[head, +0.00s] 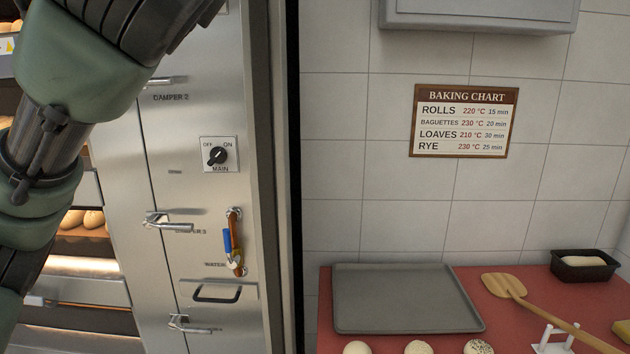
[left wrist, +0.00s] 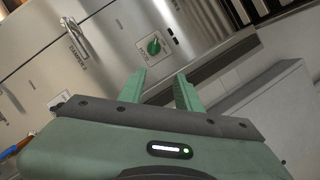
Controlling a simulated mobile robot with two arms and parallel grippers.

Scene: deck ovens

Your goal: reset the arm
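My left arm (head: 85,70) crosses the upper left of the head view, in front of the steel oven front. Its gripper is outside that view. In the left wrist view my left gripper (left wrist: 160,75) has its two green fingers apart with nothing between them. Beyond the fingertips is a steel panel with a green knob (left wrist: 154,45), apart from the fingers. A damper handle (left wrist: 75,36) is up and to the left there. My right arm and gripper are not in view.
The oven front carries a main switch (head: 217,155), damper handles (head: 165,222) and a water valve (head: 234,245). Loaves (head: 84,219) show in the oven at left. A red counter (head: 500,308) holds a grey tray (head: 400,298), a wooden peel (head: 505,284) and a dark loaf tin (head: 585,273).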

